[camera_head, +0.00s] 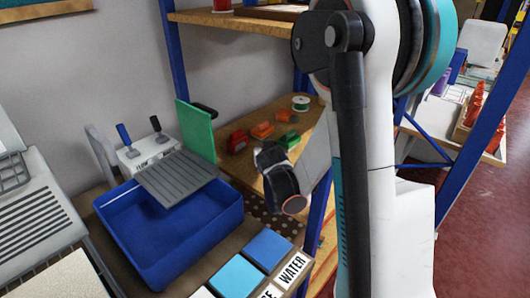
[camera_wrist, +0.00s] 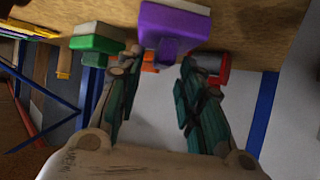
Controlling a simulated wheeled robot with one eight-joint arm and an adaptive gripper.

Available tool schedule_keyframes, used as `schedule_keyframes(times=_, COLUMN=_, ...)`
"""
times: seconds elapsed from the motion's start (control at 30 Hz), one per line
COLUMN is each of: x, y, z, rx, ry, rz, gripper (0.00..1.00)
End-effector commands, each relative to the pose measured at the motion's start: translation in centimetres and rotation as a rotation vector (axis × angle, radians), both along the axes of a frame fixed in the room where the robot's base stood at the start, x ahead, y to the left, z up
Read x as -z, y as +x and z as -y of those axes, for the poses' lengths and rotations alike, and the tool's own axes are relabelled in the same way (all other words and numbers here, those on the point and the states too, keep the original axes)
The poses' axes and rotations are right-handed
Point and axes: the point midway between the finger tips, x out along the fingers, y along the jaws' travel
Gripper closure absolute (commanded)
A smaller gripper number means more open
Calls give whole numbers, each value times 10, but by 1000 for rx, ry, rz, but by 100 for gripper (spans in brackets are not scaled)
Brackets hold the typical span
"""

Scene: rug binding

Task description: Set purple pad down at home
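In the wrist view, which looks upside down, the purple pad (camera_wrist: 172,20) shows at top centre, with a pale layer on its far side. It appears to rest on the wooden shelf (camera_wrist: 255,30), though the contact is not clear. A smaller purple grip part sticks out toward my gripper (camera_wrist: 156,66). My gripper's two fingers are spread, one on each side of that part, with gaps between. In the head view, my gripper (camera_head: 277,180) is at the front edge of the shelf (camera_head: 225,167). The purple pad cannot be seen there.
A green pad (camera_wrist: 96,38), an orange one (camera_wrist: 149,67) and a red one (camera_wrist: 218,68) are close around the purple pad. In the head view, a blue bin (camera_head: 160,250), an upright green panel (camera_head: 195,130) and a blue rack post (camera_head: 318,215) stand near my arm.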

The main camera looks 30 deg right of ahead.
Motion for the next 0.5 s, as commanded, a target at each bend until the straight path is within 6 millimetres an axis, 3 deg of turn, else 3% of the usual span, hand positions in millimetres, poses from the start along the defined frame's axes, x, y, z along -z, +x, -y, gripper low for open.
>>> schedule_keyframes(times=0.17, x=-12, y=-13, z=-6, rx=-1, ry=0, rz=0, gripper=66)
schedule_keyframes(times=0.5, x=-47, y=-68, z=-30, rx=-1, ry=0, rz=0, gripper=66)
